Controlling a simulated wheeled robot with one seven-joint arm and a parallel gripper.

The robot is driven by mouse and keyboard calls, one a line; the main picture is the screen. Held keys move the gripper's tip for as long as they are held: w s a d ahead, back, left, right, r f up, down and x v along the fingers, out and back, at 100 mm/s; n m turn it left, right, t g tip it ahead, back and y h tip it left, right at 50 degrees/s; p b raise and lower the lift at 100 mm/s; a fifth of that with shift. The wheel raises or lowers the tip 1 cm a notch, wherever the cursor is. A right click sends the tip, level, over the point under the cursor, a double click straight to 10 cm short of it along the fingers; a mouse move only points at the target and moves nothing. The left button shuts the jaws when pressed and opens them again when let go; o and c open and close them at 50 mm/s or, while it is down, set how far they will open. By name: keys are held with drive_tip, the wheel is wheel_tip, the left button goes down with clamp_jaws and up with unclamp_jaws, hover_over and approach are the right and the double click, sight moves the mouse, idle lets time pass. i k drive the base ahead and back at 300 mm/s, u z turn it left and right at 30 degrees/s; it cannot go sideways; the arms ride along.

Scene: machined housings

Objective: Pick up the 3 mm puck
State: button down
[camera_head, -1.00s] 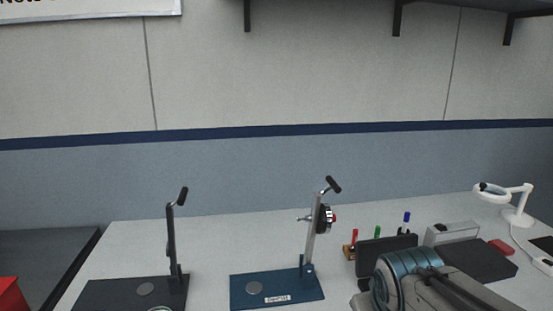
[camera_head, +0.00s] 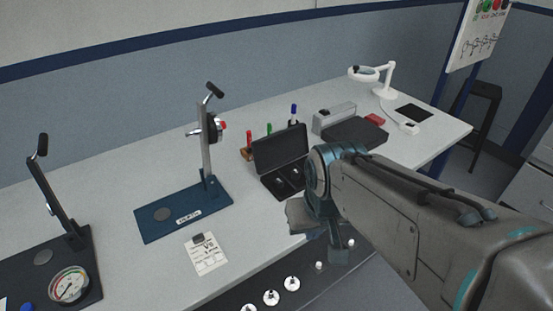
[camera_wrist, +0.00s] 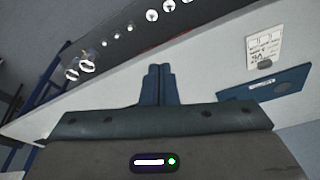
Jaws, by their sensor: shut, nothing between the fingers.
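I cannot pick out the 3 mm puck for certain. An open black case (camera_head: 281,150) stands on the bench, with small silvery pieces (camera_head: 281,183) in it that are too small to identify. A small dark piece (camera_head: 198,238) lies on a white printed card (camera_head: 208,258), and the card also shows in the wrist view (camera_wrist: 263,46). My gripper (camera_wrist: 159,68) is shut and empty, its two fingers together in the wrist view. In the head view my arm reaches in from the right, and its end is near the bench's front edge, beside the case.
A blue stand (camera_head: 183,212) with a lever and dial and a dark stand (camera_head: 75,245) stand left. Pens, a grey box (camera_head: 334,118) and a magnifier lamp (camera_head: 385,80) are behind. Round white items (camera_head: 291,283) sit below the bench edge.

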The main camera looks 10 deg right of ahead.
sight(279, 182)
drive_tip(key=u, duration=0.05)
drive_tip(key=k, duration=0.5)
drive_tip(key=z, duration=1.25)
drive_tip(key=i, duration=1.05)
drive_tip(key=u, duration=3)
